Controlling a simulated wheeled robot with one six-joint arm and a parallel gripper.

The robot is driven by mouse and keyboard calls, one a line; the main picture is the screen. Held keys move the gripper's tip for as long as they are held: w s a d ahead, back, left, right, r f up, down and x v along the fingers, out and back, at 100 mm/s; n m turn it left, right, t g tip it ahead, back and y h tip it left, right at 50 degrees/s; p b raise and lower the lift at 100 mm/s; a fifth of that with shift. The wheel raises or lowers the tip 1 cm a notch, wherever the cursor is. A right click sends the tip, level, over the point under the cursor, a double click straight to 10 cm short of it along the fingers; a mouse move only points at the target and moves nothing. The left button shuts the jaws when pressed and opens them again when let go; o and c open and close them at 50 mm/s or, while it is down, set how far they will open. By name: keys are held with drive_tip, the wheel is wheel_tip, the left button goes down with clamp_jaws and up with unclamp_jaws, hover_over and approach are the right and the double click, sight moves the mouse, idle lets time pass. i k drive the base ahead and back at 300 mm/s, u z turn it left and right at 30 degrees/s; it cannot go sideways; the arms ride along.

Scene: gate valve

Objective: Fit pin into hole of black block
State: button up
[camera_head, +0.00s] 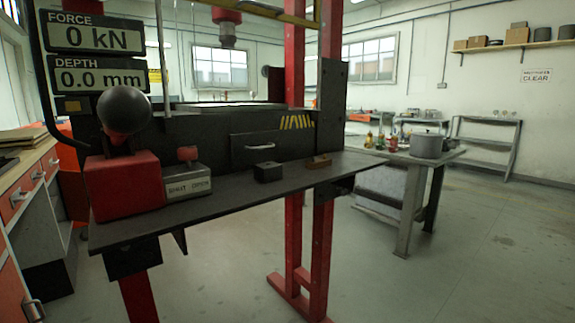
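A small black block (268,172) sits on the dark shelf (225,193) at the front of the press, near the middle of the picture. Its hole cannot be made out at this size. A small brass-brown piece (318,162) lies on the same shelf to the right of the block, apart from it. I cannot tell whether it is the pin or something that holds the pin. My gripper is not in view.
A red box (122,186) with a black ball-topped lever (124,110) and a grey box marked SHUT OPEN (188,183) stand left on the shelf. A drawer front (257,147) is behind the block. A table with a pot (426,145) stands right; floor is clear front right.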

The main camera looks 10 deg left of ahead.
sight(265, 172)
drive_tip(key=u, duration=0.85)
drive_tip(key=i, duration=0.4)
